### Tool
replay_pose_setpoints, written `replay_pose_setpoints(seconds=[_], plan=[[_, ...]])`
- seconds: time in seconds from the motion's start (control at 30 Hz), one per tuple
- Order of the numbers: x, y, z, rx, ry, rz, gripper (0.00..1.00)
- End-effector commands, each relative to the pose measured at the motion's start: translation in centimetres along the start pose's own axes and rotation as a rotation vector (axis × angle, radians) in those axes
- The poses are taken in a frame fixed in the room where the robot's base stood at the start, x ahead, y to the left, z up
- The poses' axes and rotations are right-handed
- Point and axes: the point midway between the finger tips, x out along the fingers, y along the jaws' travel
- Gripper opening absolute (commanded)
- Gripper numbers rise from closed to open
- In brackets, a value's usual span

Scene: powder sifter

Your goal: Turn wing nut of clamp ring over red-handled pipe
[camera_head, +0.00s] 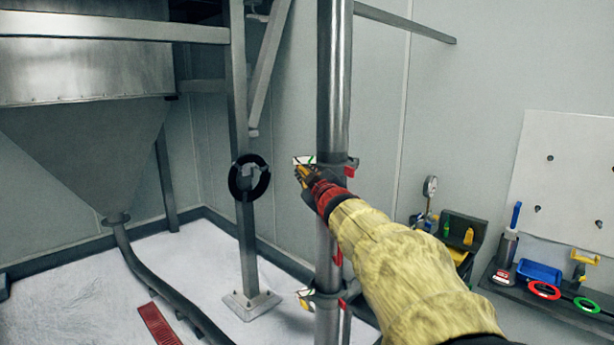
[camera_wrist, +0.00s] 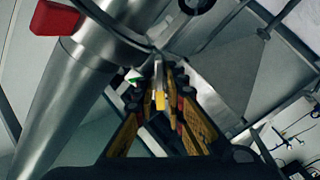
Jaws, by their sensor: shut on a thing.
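The shiny steel pipe (camera_head: 334,75) stands upright in the middle of the head view and runs diagonally on the left of the wrist view (camera_wrist: 68,100). A dark clamp ring (camera_head: 352,161) circles it, with a red handle (camera_head: 349,171) beside it; a red handle also shows in the wrist view (camera_wrist: 54,18). My gripper (camera_head: 302,174) is at the ring's left side, in front of the pipe. In the wrist view its fingers (camera_wrist: 160,88) are closed together on a small part at the ring, taken as the wing nut, mostly hidden between the fingertips.
A lower clamp (camera_head: 325,297) with a red handle sits on the same pipe. A steel post (camera_head: 242,110) with a black ring (camera_head: 249,177) stands to the left, near a hopper (camera_head: 85,140). A tool shelf (camera_head: 555,307) is at right.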

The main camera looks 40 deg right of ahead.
Motion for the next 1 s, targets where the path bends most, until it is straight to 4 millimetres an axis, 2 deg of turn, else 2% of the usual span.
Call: replay_pose_setpoints(seconds=[0.23, 0.27, 0.47, 0.8, 1.0], plan=[[0.0, -0.1, 0.0, 0.001, -0.001, -0.001, 0.00], [0.0, -0.1, 0.1, 0.001, -0.001, -0.001, 0.13], [0.0, 0.0, 0.0, 0.001, 0.000, -0.001, 0.24], [-0.2, 0.0, 0.0, 0.001, 0.000, 0.000, 0.25], [-2.6, 0.1, -0.1, 0.001, 0.002, 0.002, 0.25]])
